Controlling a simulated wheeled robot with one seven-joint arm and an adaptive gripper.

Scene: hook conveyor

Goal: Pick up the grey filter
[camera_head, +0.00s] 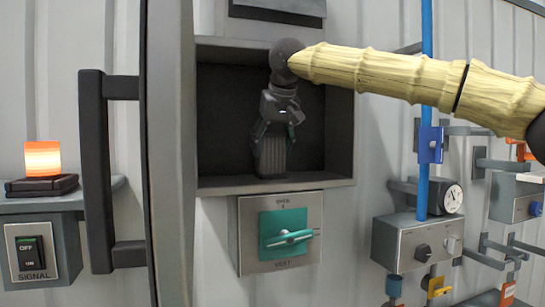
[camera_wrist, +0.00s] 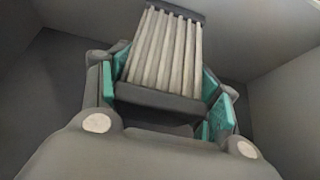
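The grey filter (camera_head: 270,158) stands upright in the dark wall recess, a ribbed block near its floor. In the wrist view the filter (camera_wrist: 160,55) shows pale ribs in a dark frame. My gripper (camera_head: 272,134) points down into the recess, with its fingers around the upper part of the filter. In the wrist view the gripper's green-padded fingers (camera_wrist: 165,85) lie along both sides of the filter, close to its edges. I cannot tell whether both pads press on it. Part of the filter's top is hidden by the gripper.
Below is a panel with a green rotary handle (camera_head: 287,238). A black door handle (camera_head: 92,170) and a lit orange lamp (camera_head: 42,158) are left. A blue pipe (camera_head: 424,90), gauge (camera_head: 452,198) and valves are right.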

